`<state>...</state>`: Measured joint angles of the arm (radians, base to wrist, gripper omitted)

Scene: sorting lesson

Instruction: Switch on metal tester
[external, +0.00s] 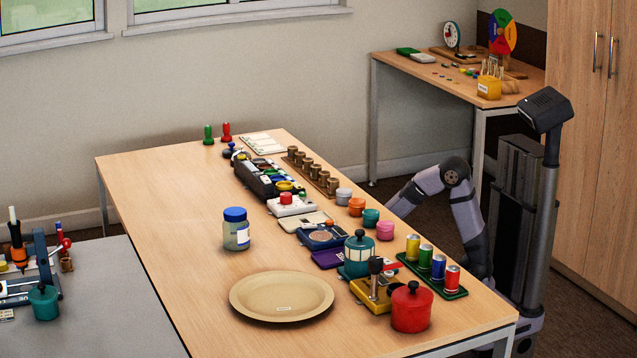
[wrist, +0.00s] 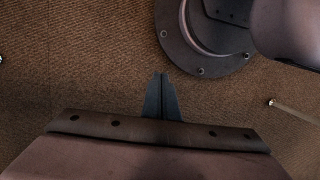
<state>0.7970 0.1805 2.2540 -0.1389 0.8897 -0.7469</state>
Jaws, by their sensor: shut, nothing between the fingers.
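I cannot tell for certain which device is the metal tester. A white box with a red top (external: 291,204) stands mid-table in the external view. A dark blue device (external: 322,237) sits nearer, and a yellow device with a black-knobbed upright (external: 372,293) stands near the front edge. No switch can be made out on any of them. My gripper (wrist: 161,97) is shut and empty in the wrist view, its fingertips together over brown carpet. In the external view, my arm is folded beside the table's right side, and the gripper is hidden. No task object shows in the wrist view.
The wooden table (external: 170,200) is clear on its left half. A beige plate (external: 282,296), a blue-lidded jar (external: 236,229), a red pot (external: 411,307), a teal pot (external: 358,255) and a green tray of cans (external: 452,293) crowd the front and right. Small cups line the right edge.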

